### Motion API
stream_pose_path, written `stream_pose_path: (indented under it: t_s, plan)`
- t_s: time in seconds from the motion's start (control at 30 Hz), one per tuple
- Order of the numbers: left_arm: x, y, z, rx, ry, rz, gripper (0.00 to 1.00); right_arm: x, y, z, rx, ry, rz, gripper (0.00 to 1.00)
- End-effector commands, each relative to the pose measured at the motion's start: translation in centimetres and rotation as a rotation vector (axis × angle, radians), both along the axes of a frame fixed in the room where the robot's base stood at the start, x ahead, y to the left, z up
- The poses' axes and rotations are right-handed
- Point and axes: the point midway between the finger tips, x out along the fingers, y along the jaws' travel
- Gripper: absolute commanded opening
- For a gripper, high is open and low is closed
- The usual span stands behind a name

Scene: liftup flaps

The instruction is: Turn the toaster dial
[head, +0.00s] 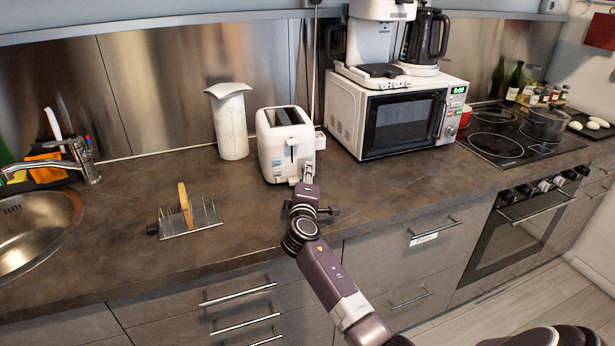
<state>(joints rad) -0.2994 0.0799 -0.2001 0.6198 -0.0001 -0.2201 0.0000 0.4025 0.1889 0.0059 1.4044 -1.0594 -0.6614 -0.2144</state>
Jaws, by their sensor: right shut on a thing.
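A white toaster (284,143) stands on the dark counter, with its slots on top and a lever slot on its near face. My right arm reaches up from the lower right, and my right gripper (307,173) is at the lower right of the toaster's near face. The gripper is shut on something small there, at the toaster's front. The dial itself is hidden by the gripper, so I cannot make out its setting. My left gripper is not in view.
A toast rack with a slice of bread (186,205) stands left of the toaster. A white jug (230,121) is behind it. A microwave (394,112) with a coffee maker (393,42) on top is to the right. The sink (36,232) is far left, the hob (508,134) far right.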

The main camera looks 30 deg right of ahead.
Motion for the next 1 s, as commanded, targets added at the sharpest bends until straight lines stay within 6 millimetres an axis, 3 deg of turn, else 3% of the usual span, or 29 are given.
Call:
stream_pose_path:
  t_s: [0.4,0.43,0.57,1.0]
  plan:
    - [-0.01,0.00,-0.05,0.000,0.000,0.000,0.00,-0.02,-0.02,-0.09,-0.007,0.004,0.000,0.00]
    - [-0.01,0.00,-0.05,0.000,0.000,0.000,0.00,-0.02,-0.02,-0.08,-0.006,0.003,0.000,0.20]
    - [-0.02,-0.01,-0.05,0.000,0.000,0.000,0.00,-0.02,-0.02,-0.07,-0.006,0.003,0.000,0.34]
    - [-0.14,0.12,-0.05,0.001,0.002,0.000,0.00,-0.77,0.69,-0.07,-0.006,0.003,0.002,0.34]
